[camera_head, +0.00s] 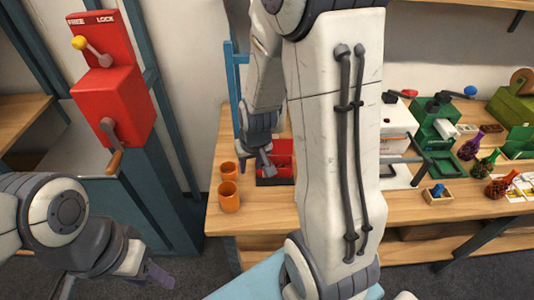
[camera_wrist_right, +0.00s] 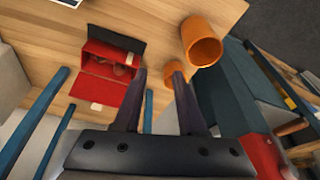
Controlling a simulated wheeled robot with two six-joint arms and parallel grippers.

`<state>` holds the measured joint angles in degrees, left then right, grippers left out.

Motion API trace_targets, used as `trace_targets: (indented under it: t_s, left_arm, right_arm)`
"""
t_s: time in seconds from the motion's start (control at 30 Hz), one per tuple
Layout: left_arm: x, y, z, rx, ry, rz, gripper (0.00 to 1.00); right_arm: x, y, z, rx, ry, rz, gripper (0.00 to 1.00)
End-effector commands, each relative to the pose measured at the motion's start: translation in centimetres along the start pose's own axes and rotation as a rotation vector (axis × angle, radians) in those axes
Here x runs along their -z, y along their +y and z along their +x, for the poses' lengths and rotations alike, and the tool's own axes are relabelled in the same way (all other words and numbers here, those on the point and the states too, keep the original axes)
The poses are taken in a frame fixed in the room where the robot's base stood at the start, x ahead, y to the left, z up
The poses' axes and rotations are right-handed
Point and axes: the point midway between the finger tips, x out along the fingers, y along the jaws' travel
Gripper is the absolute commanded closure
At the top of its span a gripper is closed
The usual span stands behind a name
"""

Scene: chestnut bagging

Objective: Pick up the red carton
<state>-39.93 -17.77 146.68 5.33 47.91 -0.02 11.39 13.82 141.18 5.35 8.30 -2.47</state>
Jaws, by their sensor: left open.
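The red carton (camera_head: 281,176) is an open box with a black flap, on the wooden table behind my right arm, which hides part of it. In the right wrist view the red carton (camera_wrist_right: 100,84) lies left of the fingers, with brown things inside that may be chestnuts. My right gripper (camera_head: 268,168) is above the carton's left side in the head view; in the wrist view the right gripper (camera_wrist_right: 160,76) has its fingers apart with nothing held. My left gripper (camera_head: 115,279) is open and empty at the lower left, away from the table.
Two orange cups (camera_head: 229,197) stand left of the carton, near the table's left edge; the larger-looking cup (camera_wrist_right: 202,41) is close to the right gripper. A red lever box (camera_head: 115,105) is on a post at left. A green machine (camera_head: 435,130) and several small nets are at right.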

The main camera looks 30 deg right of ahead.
Motion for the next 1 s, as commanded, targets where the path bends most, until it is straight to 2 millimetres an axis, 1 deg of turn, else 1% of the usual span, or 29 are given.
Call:
trace_targets:
  t_s: [0.03,0.1,0.2,0.3,0.43,0.6,0.7,0.9,1.0]
  left_arm:
    - [0.0,0.1,-0.9,0.000,0.000,0.000,0.50]
    - [0.1,0.1,-1.3,0.000,0.000,0.000,0.50]
    - [0.1,0.1,-1.7,0.000,0.000,0.000,0.50]
    - [0.1,0.1,-1.9,0.000,0.000,0.000,0.50]
    - [0.1,0.1,-1.9,0.000,0.000,0.000,0.50]
    - [0.1,0.1,-1.9,0.000,0.000,0.000,0.50]
    - [0.1,0.1,-2.0,0.000,0.000,0.000,0.50]
    - [0.1,0.2,-2.2,0.000,0.000,0.000,0.50]
    - [0.1,0.2,-2.7,0.000,0.000,0.000,0.50]
  right_arm:
    - [0.6,3.3,0.6,-0.032,0.013,0.087,0.60]
    - [1.1,7.0,1.5,-0.070,0.043,0.176,0.60]
    - [1.2,11.0,2.5,-0.111,0.075,0.267,0.60]
    - [1.0,13.4,3.0,-0.138,0.094,0.320,0.60]
    - [0.9,14.6,4.2,-0.150,0.102,0.342,0.60]
    - [1.1,15.0,6.6,-0.149,0.102,0.341,0.60]
    - [1.2,15.2,7.7,-0.149,0.103,0.341,0.60]
    - [1.5,15.3,8.7,-0.149,0.106,0.340,0.60]
    - [1.8,15.5,9.7,-0.149,0.102,0.340,0.60]
